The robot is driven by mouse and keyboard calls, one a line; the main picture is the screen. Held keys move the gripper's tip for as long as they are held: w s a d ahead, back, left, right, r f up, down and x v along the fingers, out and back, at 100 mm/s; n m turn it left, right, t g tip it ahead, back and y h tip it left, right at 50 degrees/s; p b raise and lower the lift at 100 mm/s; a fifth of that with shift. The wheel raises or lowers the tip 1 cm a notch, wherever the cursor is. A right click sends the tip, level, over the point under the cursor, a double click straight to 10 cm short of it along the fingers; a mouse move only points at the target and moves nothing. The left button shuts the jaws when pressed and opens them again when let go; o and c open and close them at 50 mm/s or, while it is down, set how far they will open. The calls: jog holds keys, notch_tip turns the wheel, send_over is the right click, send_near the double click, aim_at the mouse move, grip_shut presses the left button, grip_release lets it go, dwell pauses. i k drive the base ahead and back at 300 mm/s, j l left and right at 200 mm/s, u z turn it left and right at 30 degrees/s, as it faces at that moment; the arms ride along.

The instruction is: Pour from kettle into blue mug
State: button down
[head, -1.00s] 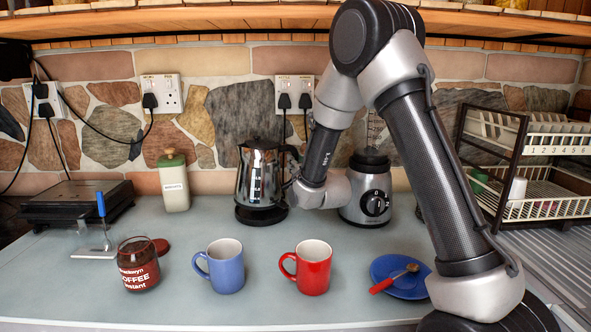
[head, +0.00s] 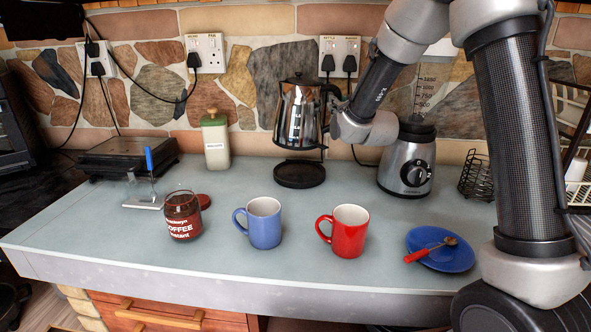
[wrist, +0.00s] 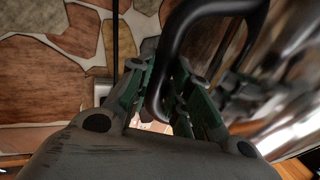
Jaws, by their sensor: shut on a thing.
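The chrome kettle (head: 297,112) with a black lid and handle hangs upright in the air above its round black base (head: 299,174). My gripper (head: 334,108) is at the kettle's right side, mostly hidden behind my wrist in the head view. In the wrist view my gripper (wrist: 176,112) is shut on the black kettle handle (wrist: 172,62), with the shiny kettle body to the right. The blue mug (head: 264,224) stands upright on the counter, in front of and left of the kettle, its handle to the left. Its inside looks pale and empty.
A red mug (head: 345,232) stands right of the blue mug. A coffee jar (head: 182,217) stands to its left. A white canister (head: 216,145) and a blender (head: 406,160) flank the kettle. A blue plate (head: 441,252) with a red-handled spoon lies at right.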

aim_at(263, 215)
jog(key=k+j+z, duration=0.55)
jog(key=k+z, duration=0.15)
jog(key=z, duration=0.15)
